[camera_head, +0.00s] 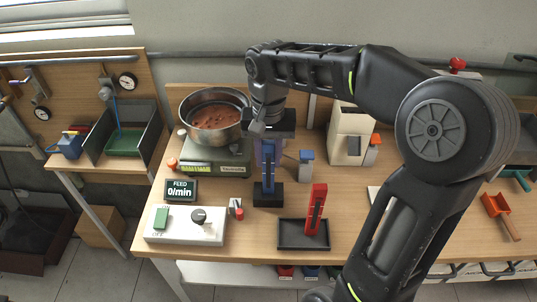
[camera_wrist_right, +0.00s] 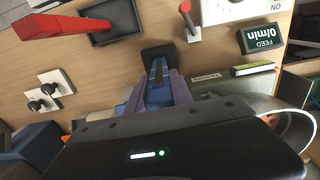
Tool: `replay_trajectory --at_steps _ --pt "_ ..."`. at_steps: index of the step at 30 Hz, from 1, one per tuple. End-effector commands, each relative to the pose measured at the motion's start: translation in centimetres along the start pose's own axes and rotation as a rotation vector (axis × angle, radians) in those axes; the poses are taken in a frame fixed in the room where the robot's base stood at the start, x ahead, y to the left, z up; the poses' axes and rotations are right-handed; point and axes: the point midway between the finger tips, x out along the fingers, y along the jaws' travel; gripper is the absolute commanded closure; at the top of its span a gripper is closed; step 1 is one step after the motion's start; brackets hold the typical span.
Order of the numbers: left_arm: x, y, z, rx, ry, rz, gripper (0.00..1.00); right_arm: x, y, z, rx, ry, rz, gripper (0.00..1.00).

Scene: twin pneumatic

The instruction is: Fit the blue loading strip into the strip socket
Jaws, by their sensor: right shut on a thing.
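The blue loading strip (camera_head: 268,152) stands upright above the black strip socket (camera_head: 268,194) in the head view. My right gripper (camera_head: 267,142) comes down from above and is shut on the strip's upper part. The strip's lower end meets or overlaps the socket; I cannot tell whether it is seated. In the right wrist view, the fingers (camera_wrist_right: 157,92) point toward the dark socket (camera_wrist_right: 157,54), and the strip between them is mostly hidden. My left gripper is not in view.
A scale (camera_head: 215,160) with a round pan of brown material (camera_head: 214,115) stands just left of the socket. A white control box (camera_head: 187,226) and FEED display (camera_head: 181,190) sit at the front left. A small blue-topped post (camera_head: 306,163) stands close on the right.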

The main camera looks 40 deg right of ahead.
Motion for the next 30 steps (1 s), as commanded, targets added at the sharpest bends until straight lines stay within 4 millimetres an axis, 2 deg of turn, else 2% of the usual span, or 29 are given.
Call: replay_trajectory --at_steps 23,24,30 --pt "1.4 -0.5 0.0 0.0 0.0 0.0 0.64 2.0 0.0 0.0 0.0 0.001 0.0 1.0" --pt "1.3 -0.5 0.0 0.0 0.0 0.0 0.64 1.9 0.0 0.0 0.0 0.001 0.0 0.7" --pt "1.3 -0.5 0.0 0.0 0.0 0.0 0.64 1.9 0.0 0.0 0.0 0.001 0.0 0.54"
